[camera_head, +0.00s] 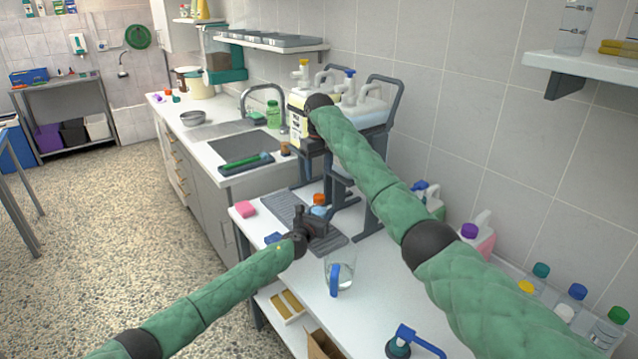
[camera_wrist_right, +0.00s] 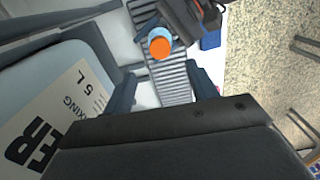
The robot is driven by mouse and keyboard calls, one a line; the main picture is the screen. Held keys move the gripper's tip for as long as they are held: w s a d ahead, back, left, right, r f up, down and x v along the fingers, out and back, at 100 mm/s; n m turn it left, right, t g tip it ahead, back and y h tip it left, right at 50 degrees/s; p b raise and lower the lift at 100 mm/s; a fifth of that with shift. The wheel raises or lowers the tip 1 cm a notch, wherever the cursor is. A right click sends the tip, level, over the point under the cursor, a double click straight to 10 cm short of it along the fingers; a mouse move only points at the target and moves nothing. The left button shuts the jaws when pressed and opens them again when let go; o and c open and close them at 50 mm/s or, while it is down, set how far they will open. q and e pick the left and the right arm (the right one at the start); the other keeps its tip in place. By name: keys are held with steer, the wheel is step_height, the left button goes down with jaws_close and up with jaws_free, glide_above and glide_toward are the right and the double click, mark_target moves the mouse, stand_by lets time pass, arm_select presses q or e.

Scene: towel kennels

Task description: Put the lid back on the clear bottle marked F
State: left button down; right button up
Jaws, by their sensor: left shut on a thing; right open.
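My left gripper (camera_head: 314,224) is shut low over the grey ribbed mat on the near table. A small light-blue piece with an orange top (camera_head: 318,199) is at its jaws; the grip itself is partly hidden. The orange top also shows in the right wrist view (camera_wrist_right: 159,48), beside my left gripper (camera_wrist_right: 190,18). My right gripper (camera_wrist_right: 163,90) is open and empty, high over the mat; its dark wrist shows in the head view (camera_head: 318,105). Several capped bottles, with a green cap (camera_head: 618,315) on one, stand at the right edge. I cannot read an F on any bottle.
A clear jug with a blue handle (camera_head: 338,278) stands in front of the mat (camera_head: 330,238). A large labelled jug (camera_wrist_right: 50,100) is close on the left of the right wrist view. A pink sponge (camera_head: 245,208) lies at the table's left edge.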

steer(key=shift+r, duration=1.45)
arm_select(q)
steer(key=c, duration=0.6)
jaws_free()
steer(key=shift+o, duration=0.2)
steer(key=shift+s, duration=0.1)
steer(key=shift+v, duration=3.8)
arm_select(e)
steer(key=shift+f, duration=0.1)
arm_select(q)
steer(key=shift+f, duration=0.15)
